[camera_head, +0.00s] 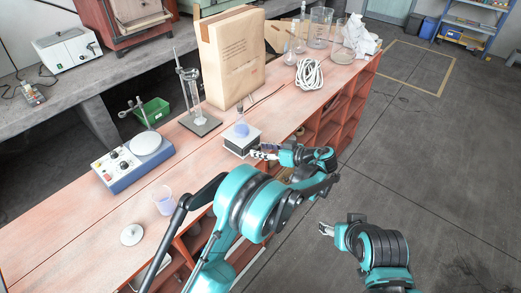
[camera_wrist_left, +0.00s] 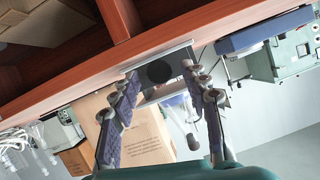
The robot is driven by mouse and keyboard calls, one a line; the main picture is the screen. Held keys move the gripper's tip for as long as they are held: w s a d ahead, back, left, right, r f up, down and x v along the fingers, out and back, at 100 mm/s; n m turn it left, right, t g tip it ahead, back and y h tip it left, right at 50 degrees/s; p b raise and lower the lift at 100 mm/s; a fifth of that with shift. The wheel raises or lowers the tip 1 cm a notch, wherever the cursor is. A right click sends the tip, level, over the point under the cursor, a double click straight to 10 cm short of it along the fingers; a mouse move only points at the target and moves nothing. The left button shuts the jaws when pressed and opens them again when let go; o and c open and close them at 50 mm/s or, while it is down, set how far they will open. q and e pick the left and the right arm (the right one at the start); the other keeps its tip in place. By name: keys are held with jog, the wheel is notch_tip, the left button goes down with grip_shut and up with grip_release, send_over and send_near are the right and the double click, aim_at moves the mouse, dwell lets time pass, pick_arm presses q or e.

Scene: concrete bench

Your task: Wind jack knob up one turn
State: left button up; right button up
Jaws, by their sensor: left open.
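The lab jack (camera_head: 242,142) is a small box with a pale top and dark sides at the bench's front edge. A small bluish vessel (camera_head: 241,129) stands on it. My left gripper (camera_head: 256,152) is at the jack's front right side. In the left wrist view the view is turned over, and the left gripper (camera_wrist_left: 164,100) has its two padded fingers spread apart. The round black knob (camera_wrist_left: 159,72) shows between and beyond them, with no finger touching it. My right gripper (camera_head: 322,229) hangs over the floor, away from the bench; its fingers are too small to judge.
Left of the jack are a stand with a glass cylinder (camera_head: 194,92), a blue-and-white stirrer plate (camera_head: 134,160) and a beaker (camera_head: 163,200). A large paper bag (camera_head: 235,60) and coiled white rope (camera_head: 309,74) stand behind.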

pick_arm(q)
jog(key=v, duration=1.1)
jog(key=shift+a, duration=0.1)
jog(key=s+a+r+m+g+h, duration=0.1)
jog(key=s+a+r+m+h, duration=0.25)
jog(key=a, duration=0.55)
jog(key=s+a+r+m+g+h, duration=0.1)
jog(key=s+a+r+m+h, duration=0.1)
jog(key=s+a, duration=0.5)
jog(key=s+a+f+m+t+h, duration=0.1)
jog(key=s+a+f+m+h, duration=0.1)
jog(key=s, duration=0.6)
jog(key=s+a+f+m+t+h, duration=0.1)
jog(key=s+a+f+h, duration=0.1)
jog(key=s+a+h, duration=0.2)
jog(key=s, duration=0.3)
jog(key=shift+s+a+m, duration=0.15)
jog(key=shift+s+m, duration=0.2)
jog(key=shift+s, duration=0.05)
